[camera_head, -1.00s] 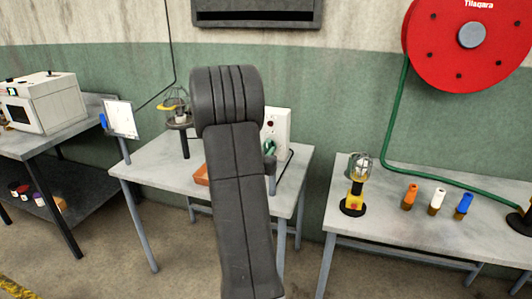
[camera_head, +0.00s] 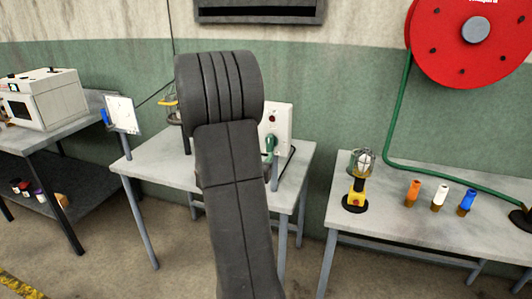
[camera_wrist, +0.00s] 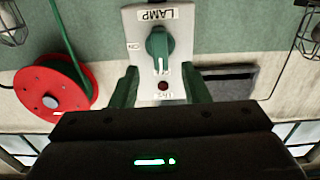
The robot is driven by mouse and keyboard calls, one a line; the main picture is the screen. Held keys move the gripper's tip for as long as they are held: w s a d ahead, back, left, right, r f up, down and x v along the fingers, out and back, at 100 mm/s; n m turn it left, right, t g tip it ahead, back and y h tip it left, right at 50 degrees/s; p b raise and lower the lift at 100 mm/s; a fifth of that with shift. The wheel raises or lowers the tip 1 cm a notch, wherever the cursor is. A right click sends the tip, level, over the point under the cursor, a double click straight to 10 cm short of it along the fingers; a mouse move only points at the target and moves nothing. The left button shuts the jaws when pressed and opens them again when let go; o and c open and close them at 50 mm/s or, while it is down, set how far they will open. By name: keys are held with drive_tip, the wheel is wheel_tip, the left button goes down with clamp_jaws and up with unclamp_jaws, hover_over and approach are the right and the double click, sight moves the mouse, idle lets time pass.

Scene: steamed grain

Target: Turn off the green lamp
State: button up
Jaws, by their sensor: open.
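A white switch box (camera_wrist: 148,22) with a LAMP label, a green knob (camera_wrist: 160,45) and a dark red light (camera_wrist: 163,86) shows upside down in the wrist view. The knob's white mark points toward the red light. An ON label is left of the knob. The box also stands on the middle table in the head view (camera_head: 283,118). My gripper (camera_wrist: 162,84) is open, its two green fingers either side of the box's lower part in the picture, apart from the knob. My arm hides the gripper in the head view. No lamp is clearly green.
Another caged lamp (camera_head: 168,103) is mostly behind my arm. A red hose reel (camera_head: 440,55) hangs on the wall. A white oven-like machine (camera_head: 45,98) stands left.

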sight(269, 145)
drive_tip(key=v, duration=0.7)
drive_tip(key=shift+b, duration=0.35)
drive_tip(key=p+x, duration=0.2)
drive_tip(key=x, duration=1.1)
drive_tip(key=shift+w+d, duration=0.1)
drive_tip(key=shift+w, duration=0.3)
drive_tip(key=shift+s, duration=0.1)
